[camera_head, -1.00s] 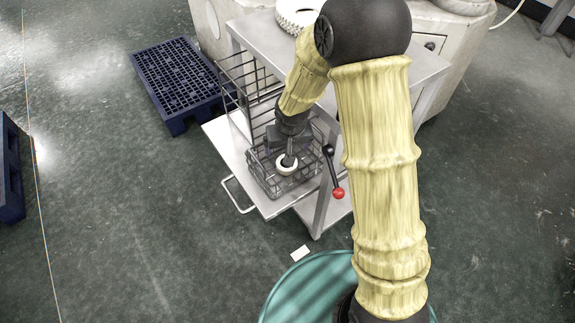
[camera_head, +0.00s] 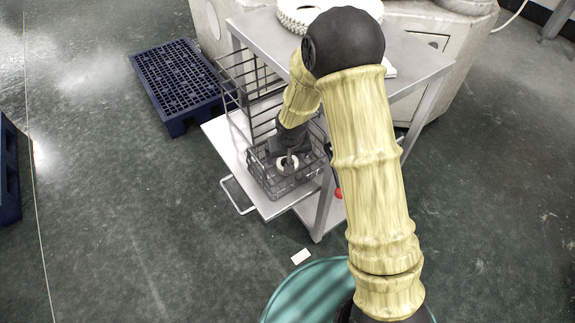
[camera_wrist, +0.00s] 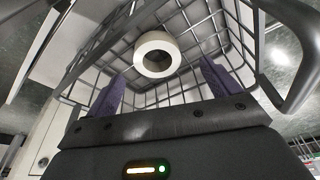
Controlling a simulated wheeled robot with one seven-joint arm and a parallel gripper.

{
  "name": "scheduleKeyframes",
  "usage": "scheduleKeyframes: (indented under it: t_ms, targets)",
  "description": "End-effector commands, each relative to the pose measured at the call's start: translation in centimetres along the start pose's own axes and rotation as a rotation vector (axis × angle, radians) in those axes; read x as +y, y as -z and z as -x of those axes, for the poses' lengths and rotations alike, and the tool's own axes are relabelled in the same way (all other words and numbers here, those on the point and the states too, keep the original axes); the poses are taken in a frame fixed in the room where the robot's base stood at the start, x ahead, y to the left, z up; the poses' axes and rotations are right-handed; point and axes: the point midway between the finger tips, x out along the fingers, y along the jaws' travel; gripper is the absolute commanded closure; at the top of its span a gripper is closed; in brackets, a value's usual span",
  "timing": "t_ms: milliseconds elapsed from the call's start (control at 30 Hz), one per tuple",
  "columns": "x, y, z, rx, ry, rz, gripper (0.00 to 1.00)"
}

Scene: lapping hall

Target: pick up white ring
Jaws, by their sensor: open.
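The white ring (camera_head: 287,163) is in a grey wire basket (camera_head: 262,181) on the pulled-out lower shelf of a metal cart. In the wrist view the white ring (camera_wrist: 157,55) shows whole, with a dark hole, between and beyond my fingertips. My gripper (camera_wrist: 160,88) is open, with its two purple-padded fingers apart and nothing between them. In the head view my gripper (camera_head: 289,154) is at the basket, partly in front of the ring. The exact gap between fingers and ring cannot be told.
The basket's wire walls surround the ring, with a taller wire rack (camera_head: 243,92) behind. The cart's top (camera_head: 412,58) overhangs close to my arm. A red-knobbed lever (camera_head: 338,193) is at the right. A blue pallet (camera_head: 178,78) lies left on open floor.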

Motion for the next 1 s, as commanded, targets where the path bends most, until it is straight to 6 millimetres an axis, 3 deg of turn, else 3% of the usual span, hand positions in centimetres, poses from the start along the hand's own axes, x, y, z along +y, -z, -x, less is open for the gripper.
scheduleKeyframes:
  t_ms: [100,267,833,867,1000]
  targets:
    - [0.4,-0.1,-2.4,-0.003,0.000,-0.001,0.11]
    - [0.4,0.0,-4.2,-0.001,0.000,0.000,0.11]
    - [0.4,0.0,-4.3,0.000,0.000,0.000,0.11]
    - [0.4,0.0,-4.3,0.000,0.000,0.000,0.13]
    - [0.4,0.0,-4.3,0.000,0.000,0.000,0.41]
